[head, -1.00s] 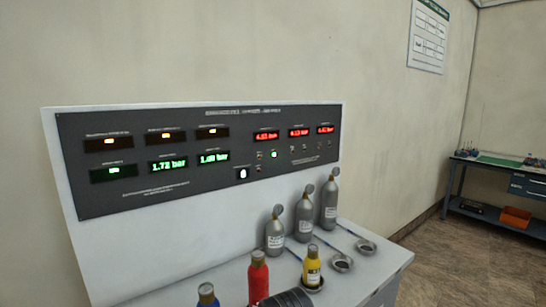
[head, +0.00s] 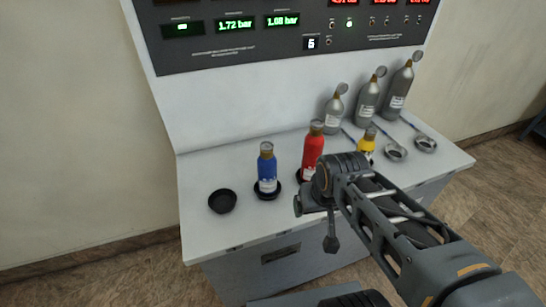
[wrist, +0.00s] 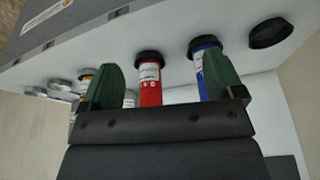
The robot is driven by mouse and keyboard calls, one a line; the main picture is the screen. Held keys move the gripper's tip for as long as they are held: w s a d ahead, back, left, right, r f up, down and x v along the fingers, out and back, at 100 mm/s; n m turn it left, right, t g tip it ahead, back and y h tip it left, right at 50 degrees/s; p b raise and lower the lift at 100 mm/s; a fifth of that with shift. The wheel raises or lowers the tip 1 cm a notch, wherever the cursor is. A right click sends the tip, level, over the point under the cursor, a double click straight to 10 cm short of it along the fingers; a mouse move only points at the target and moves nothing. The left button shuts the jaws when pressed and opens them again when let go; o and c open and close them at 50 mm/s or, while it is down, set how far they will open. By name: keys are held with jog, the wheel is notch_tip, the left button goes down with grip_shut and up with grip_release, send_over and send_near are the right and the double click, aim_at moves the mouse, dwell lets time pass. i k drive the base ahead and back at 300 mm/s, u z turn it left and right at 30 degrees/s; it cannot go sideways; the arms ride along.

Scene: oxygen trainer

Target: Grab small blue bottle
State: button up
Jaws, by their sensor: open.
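The small blue bottle (head: 267,172) has a brown cap and a white label. It stands upright in a black round holder on the white bench, between an empty holder on its left and the red bottle (head: 312,152). In the wrist view, which looks upside down, the blue bottle (wrist: 207,62) is partly hidden behind the right finger. My gripper (wrist: 160,68) is open and empty. The red bottle shows between its fingers, beyond them. In the head view, my arm end is right of the blue bottle and apart from it; the fingers are hard to make out.
The yellow bottle (head: 367,145) is partly hidden behind my arm. Several grey bottles (head: 367,100) and open round dishes (head: 396,153) stand at the right. An empty black holder (head: 222,201) is at the left. The control panel (head: 290,35) rises behind.

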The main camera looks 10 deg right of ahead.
aim_at(267, 162)
jog(key=z, duration=2.7)
jog(key=k, duration=1.9)
jog(key=u, duration=2.1)
jog(key=i, duration=0.5)
